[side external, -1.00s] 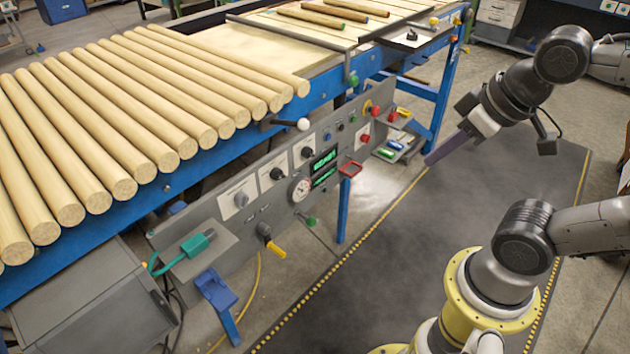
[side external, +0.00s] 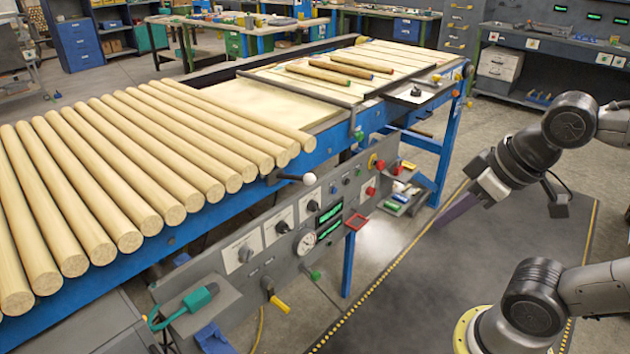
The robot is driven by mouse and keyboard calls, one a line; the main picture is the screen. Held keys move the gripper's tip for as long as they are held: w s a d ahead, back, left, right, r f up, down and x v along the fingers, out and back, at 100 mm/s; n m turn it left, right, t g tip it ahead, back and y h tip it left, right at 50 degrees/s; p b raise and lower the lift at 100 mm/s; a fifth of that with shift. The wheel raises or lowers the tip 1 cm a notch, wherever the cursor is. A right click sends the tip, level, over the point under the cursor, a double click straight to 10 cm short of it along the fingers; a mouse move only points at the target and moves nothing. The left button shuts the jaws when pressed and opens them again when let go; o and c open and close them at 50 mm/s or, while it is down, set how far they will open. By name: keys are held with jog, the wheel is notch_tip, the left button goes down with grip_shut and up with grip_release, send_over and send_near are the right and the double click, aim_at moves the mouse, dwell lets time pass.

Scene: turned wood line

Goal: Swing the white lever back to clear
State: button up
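The white lever (side external: 309,178) shows as a white ball knob on a short dark rod. The rod sticks out to the right, about level, from a dark bracket on the blue rail, just above the grey control panel (side external: 225,285). My gripper (side external: 446,215) is well to the right of the lever, over the dark floor mat, with nothing near it. Its purple fingers point down and to the left. They overlap in this view, so the gap between them cannot be seen.
Pale turned rods (side external: 150,150) lie in a row up to the rail behind the lever. The panel carries dials, a gauge (side external: 306,243), a red square frame (side external: 357,222) and a yellow handle (side external: 278,303). Space between my gripper and the panel looks clear above the mat (side external: 420,295).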

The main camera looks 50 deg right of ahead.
jog(key=shift+o, duration=1.1)
jog(key=shift+w+r, duration=0.1)
jog(key=shift+w, duration=0.1)
jog(key=o, duration=0.7)
jog(key=w+r+t, duration=0.1)
jog(key=w+r, duration=0.1)
jog(key=w+d+r+t, duration=0.1)
jog(key=w+r+t, duration=0.2)
jog(key=w+r, duration=0.1)
jog(key=shift+w+d+r+t+h, duration=0.1)
jog(key=shift+w+d+t+h, duration=0.2)
jog(key=shift+w+h, duration=0.1)
jog(key=w+r+n+t+y, duration=0.25)
jog(key=w+r+t, duration=0.2)
jog(key=w, duration=0.65)
jog(key=w+r+n+t+y, duration=0.25)
jog(key=w+r+n, duration=0.2)
jog(key=w, duration=0.55)
jog(key=m+g+y, duration=0.2)
jog(key=m+y, duration=0.1)
jog(key=y, duration=0.2)
send_near(301, 178)
jog(key=x, duration=1)
jog(key=shift+w+d+f, duration=0.2)
jog(key=shift+d+f, duration=0.05)
